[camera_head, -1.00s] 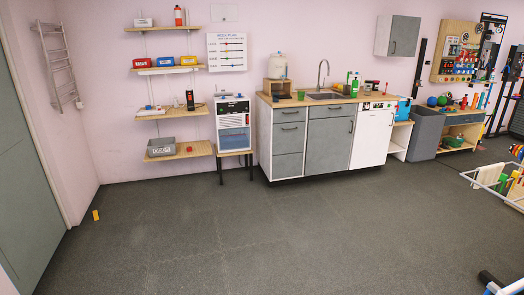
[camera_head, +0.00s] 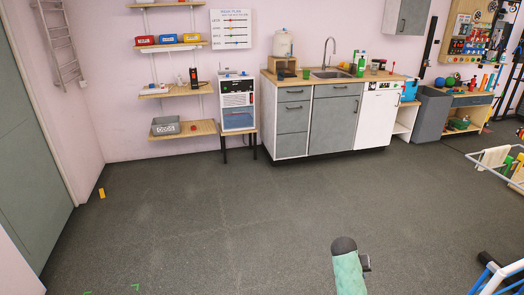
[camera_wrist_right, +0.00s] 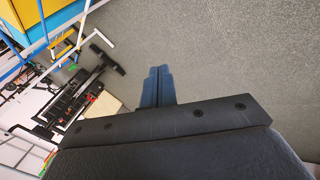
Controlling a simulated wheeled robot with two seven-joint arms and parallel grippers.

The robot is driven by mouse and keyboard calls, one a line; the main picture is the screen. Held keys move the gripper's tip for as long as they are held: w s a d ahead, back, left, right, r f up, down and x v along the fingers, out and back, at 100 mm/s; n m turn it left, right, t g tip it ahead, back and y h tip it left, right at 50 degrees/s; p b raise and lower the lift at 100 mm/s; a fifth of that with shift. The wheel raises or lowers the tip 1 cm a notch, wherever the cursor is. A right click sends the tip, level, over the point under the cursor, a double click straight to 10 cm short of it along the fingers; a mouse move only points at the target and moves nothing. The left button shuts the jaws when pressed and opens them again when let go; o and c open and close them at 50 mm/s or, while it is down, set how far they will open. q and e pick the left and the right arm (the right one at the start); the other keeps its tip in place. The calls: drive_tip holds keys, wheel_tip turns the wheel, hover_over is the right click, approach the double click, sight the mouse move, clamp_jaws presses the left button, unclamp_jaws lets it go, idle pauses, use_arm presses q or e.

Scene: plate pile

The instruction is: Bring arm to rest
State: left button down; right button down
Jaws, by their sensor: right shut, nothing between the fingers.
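My right gripper (camera_wrist_right: 158,85) shows in the right wrist view. Its two blue-grey fingers lie together with nothing between them, pointing over bare grey floor. In the head view, a rounded green part with a dark end (camera_head: 348,265) rises from the bottom edge right of the middle; I cannot make out fingers on it. My left gripper is in neither view.
Open floor (camera_head: 220,225) fills the middle. A kitchen counter (camera_head: 340,76) and a shelf (camera_head: 185,131) with a grey bin line the back wall. A white rack (camera_head: 490,160) stands at right.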

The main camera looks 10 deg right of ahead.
drive_tip(key=s+a+r+n+t+y, duration=0.2)
drive_tip(key=s+a+r, duration=0.2)
drive_tip(key=a, duration=0.4)
drive_tip(key=s+a+r+n+t+y, duration=0.2)
drive_tip(key=s+a+r, duration=0.2)
drive_tip(key=a, duration=0.5)
drive_tip(key=s+a+r+n+t+y, duration=0.15)
drive_tip(key=s+a+r, duration=0.25)
drive_tip(key=a, duration=0.4)
drive_tip(key=s+a+n+y, duration=0.1)
drive_tip(key=s+a+y, duration=0.1)
drive_tip(key=s+a, duration=0.55)
drive_tip(key=s+a+f+g, duration=0.1)
drive_tip(key=s+f+g, duration=0.2)
drive_tip(key=s, duration=1.2)
drive_tip(key=x, duration=0.2)
drive_tip(key=shift+f, duration=0.45)
drive_tip(key=shift+s+n, duration=0.15)
drive_tip(key=shift+n, duration=0.1)
